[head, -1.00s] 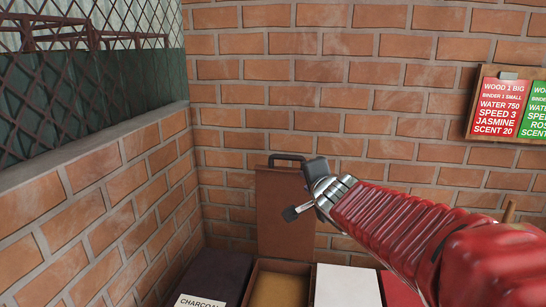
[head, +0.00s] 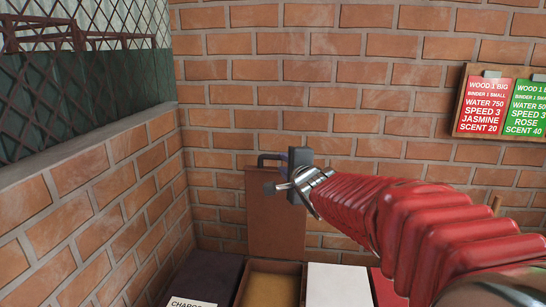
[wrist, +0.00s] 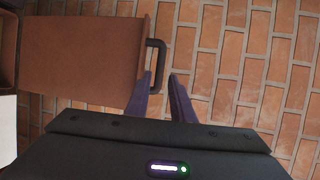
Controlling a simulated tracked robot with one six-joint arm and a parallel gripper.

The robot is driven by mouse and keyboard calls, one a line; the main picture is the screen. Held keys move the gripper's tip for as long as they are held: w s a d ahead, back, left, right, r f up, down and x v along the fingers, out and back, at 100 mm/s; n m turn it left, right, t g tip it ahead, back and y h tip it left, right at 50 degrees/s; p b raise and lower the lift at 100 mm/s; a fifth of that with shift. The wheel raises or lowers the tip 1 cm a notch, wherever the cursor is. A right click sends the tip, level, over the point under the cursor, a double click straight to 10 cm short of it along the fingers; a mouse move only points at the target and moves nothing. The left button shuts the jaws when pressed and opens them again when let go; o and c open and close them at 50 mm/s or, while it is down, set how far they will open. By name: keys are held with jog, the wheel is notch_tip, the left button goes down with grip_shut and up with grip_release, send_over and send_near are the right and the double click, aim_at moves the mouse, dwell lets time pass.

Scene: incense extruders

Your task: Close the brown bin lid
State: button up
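The brown bin lid (head: 270,225) stands upright, open against the brick wall, with a dark handle (head: 262,160) on its top edge. Below it is the open brown bin (head: 240,290), with tan material inside. My gripper (head: 277,175) is at the lid's upper right, in front of the handle area, and partly hides it. In the wrist view the lid (wrist: 85,60) lies to the left. Its handle (wrist: 162,55) shows just beyond the gap between my two fingers (wrist: 160,76), which are apart and empty. I cannot tell whether they touch the handle.
A dark lidded bin labelled as charcoal (head: 205,275) is on the left, a white lid (head: 338,285) on the right, and a red one (head: 384,288) beyond it. Brick walls are close behind and to the left. A recipe board (head: 457,110) hangs on the right.

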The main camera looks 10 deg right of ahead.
aim_at(274, 156)
jog(key=x, duration=1.3)
jog(key=shift+c, duration=0.6)
jog(key=shift+f, duration=0.1)
grip_shut()
jog(key=shift+d+f, duration=0.1)
jog(key=shift+d, duration=0.1)
jog(key=shift+s+a, duration=0.1)
jog(key=shift+a, duration=0.05)
